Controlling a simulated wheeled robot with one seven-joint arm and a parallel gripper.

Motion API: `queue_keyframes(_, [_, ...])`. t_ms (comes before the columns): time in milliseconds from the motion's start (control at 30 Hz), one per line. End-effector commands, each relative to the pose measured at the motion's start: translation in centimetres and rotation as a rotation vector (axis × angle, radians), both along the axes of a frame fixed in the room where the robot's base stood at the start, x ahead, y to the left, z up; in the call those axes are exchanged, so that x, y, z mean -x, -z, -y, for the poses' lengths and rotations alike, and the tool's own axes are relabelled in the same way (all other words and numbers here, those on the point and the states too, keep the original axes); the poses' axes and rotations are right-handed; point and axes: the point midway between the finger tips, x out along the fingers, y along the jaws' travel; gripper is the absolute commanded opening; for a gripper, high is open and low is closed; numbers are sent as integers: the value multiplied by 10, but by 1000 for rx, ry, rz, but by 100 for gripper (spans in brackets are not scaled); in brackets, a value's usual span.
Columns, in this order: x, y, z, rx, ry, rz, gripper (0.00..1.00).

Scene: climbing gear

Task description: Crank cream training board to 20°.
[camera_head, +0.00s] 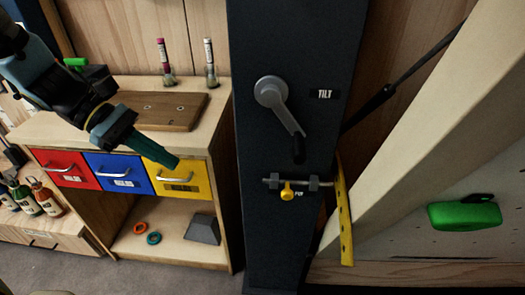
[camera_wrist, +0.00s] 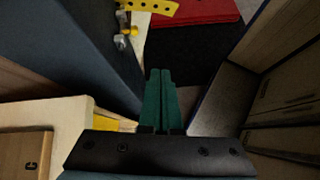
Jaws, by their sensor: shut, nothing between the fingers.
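The training board (camera_head: 430,130) is a cream slanted panel at the right in the head view, with a green hold (camera_head: 465,215) on it. A dark post (camera_head: 290,230) stands left of it. On the post is a grey crank (camera_head: 284,108) with a dark knob hanging down, next to a label reading TILT. Below it a yellow-knobbed pin (camera_head: 288,192) sits by a yellow perforated strip (camera_head: 344,215), also seen in the wrist view (camera_wrist: 152,6). My gripper (camera_head: 172,162) is shut and empty, left of the post before the drawers. Its green fingers (camera_wrist: 158,100) show together in the wrist view.
A wooden cabinet (camera_head: 222,150) at left has red, blue and yellow drawers. Bottles (camera_head: 45,197) stand at far left. A red mat (camera_wrist: 195,12) lies on the floor.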

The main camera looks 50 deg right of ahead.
Motion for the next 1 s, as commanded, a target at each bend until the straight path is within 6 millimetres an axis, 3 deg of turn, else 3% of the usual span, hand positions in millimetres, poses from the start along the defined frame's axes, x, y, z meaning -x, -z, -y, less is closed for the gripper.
queue_keyframes(100, [20,2,42,43,-41,-180,0])
queue_keyframes(233, [31,-7,73,78,-79,-320,0])
queue_keyframes(467, [47,-9,90,87,-88,-364,0])
queue_keyframes(900, [114,18,136,83,-87,-360,0])
queue_keyframes(1000, [125,8,144,86,-87,-358,0])
